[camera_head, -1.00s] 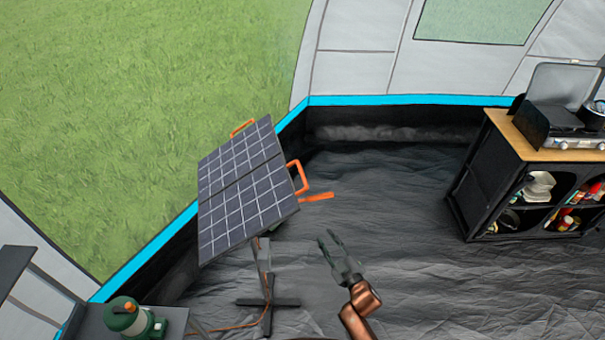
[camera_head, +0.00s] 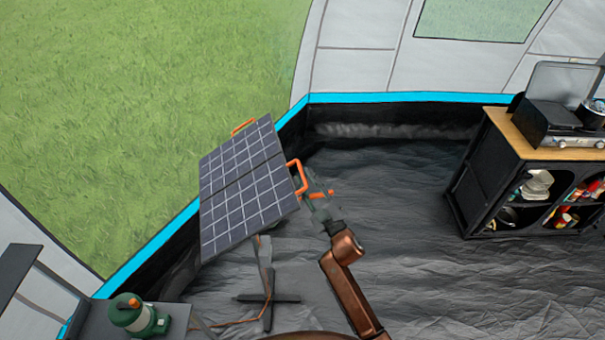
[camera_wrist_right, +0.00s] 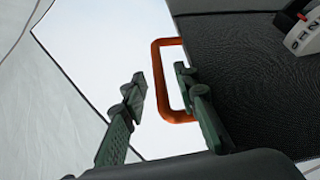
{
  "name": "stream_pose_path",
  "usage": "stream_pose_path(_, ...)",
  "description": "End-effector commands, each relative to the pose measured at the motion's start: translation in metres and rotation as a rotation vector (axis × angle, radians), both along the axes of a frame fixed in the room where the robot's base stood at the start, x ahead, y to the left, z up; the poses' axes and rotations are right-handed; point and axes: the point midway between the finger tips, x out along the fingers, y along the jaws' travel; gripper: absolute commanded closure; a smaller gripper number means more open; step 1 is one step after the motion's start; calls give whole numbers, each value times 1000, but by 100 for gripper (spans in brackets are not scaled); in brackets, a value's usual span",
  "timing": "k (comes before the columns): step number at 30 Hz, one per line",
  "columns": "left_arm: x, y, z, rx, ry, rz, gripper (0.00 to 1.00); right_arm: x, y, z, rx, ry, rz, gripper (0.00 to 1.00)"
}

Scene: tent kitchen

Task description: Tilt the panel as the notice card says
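The dark gridded solar panel (camera_head: 243,185) stands tilted on a cross-footed stand (camera_head: 267,298). An orange loop handle (camera_head: 298,164) is on its right edge, and it shows in the right wrist view (camera_wrist_right: 158,75). A short orange bar (camera_head: 327,192) beside it is partly hidden by my right gripper. My right gripper (camera_head: 308,188) is at the panel's right edge. In the right wrist view my right gripper (camera_wrist_right: 158,85) is open, with one finger overlapping the handle's opening and the other left of it; contact is unclear. My left gripper and the notice card are not in view.
A white marked dial (camera_wrist_right: 302,36) shows at the wrist view's top right. A shelf unit (camera_head: 500,140) with a stove (camera_head: 560,125) is at right. The floor between is clear.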

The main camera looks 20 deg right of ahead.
Motion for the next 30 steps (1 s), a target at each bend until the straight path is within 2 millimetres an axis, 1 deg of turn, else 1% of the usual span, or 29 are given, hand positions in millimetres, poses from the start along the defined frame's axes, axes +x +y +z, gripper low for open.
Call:
stream_pose_path(1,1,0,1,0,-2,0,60,7,2,3,0,0,0,73)
stream_pose_path(6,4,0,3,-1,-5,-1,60,18,5,5,0,1,-1,73)
stream_pose_path(16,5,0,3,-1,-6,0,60,20,5,5,0,1,-1,73)
stream_pose_path(27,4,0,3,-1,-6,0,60,20,5,5,0,1,-1,99)
stream_pose_path(30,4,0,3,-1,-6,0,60,20,5,5,0,1,-1,100)
